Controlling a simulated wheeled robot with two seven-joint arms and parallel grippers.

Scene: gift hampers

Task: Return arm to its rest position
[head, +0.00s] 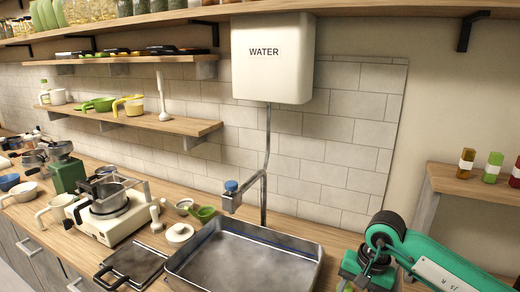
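My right arm, green with black joints, comes in from the right edge at the lower right. It bends at a black joint and runs down out of the bottom of the head view, to the right of the sink (176,263). Its fingers do not show, so I cannot see what they hold, if anything. My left arm and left gripper are not in view.
A white water tank (273,75) hangs above the metal faucet (246,188). A portable stove (111,226) with a pot, a dark green appliance (68,177) and several cups crowd the left counter. A small shelf (470,187) with jars stands at the right.

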